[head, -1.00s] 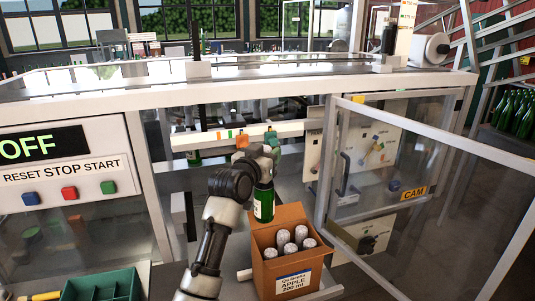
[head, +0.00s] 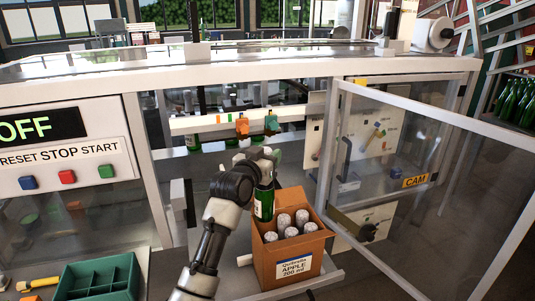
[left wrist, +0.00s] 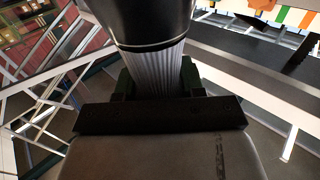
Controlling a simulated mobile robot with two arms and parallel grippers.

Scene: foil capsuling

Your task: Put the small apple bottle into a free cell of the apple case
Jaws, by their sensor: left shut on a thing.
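The small apple bottle (head: 264,203) is green with a pale label and hangs upright from my left gripper (head: 268,160). In the left wrist view the left gripper (left wrist: 155,88) is shut on the bottle's silver foil neck (left wrist: 152,68), with the dark body beyond it. The apple case (head: 293,268) is an open brown carton labelled APPLE 200 ml. Several silver-topped bottles (head: 291,232) stand in it. The held bottle is at the case's back left corner; I cannot tell whether its base is inside the rim. The cell there is mostly hidden. My right gripper is not in view.
The case stands on a grey shelf (head: 328,280). An open clear door (head: 420,185) stands to the right. A rail with orange and green pieces (head: 205,124) runs behind. A green divided crate (head: 98,278) is at the lower left.

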